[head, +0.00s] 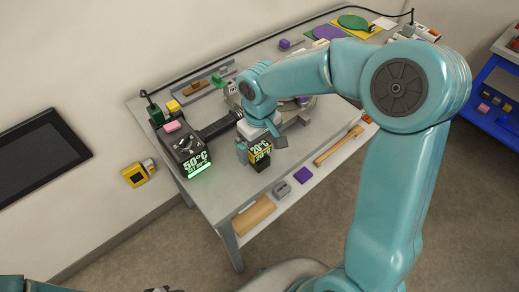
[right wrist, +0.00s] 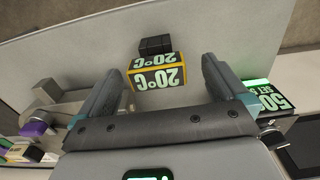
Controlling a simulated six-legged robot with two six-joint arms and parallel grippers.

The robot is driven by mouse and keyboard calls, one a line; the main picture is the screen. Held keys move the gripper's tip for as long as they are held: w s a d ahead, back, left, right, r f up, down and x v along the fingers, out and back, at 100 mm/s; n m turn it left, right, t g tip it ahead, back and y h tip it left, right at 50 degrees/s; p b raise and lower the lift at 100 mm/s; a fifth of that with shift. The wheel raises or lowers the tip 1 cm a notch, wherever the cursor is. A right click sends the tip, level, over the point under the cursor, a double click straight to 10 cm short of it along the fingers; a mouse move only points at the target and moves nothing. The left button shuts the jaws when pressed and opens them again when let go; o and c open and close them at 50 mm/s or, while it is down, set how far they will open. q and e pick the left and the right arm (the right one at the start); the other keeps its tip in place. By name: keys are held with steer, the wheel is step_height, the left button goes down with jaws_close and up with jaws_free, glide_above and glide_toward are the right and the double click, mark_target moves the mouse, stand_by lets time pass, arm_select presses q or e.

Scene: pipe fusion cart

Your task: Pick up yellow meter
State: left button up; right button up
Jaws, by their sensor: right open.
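The yellow meter (head: 260,152) is a small dark box with yellow edges and a "20°C" display, near the front edge of the cart top. In the right wrist view the meter (right wrist: 157,77) lies ahead of and between the fingers, with a gap on both sides. My right gripper (head: 261,143) is open and empty above the meter, partly covering it in the head view. Its two fingers (right wrist: 160,82) are spread wide in the right wrist view. My left gripper does not show.
A black unit (head: 186,150) with a green-lit "50°C" display stands left of the meter. Pink (head: 172,126) and yellow (head: 173,106) blocks sit by it. A lower shelf holds a wooden block (head: 253,215) and a purple block (head: 303,175). A blue cart (head: 490,105) stands at right.

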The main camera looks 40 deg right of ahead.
mark_target(260, 156)
steer(key=f, duration=0.5)
steer(key=shift+w+d+p, duration=0.2)
steer(key=shift+w+p, duration=0.1)
steer(key=shift+s, duration=0.2)
steer(key=shift+w+f, duration=0.1)
steer(key=shift+w, duration=0.1)
steer(key=c, duration=1.1)
steer(key=shift+s, duration=0.15)
steer(key=shift+r, duration=0.2)
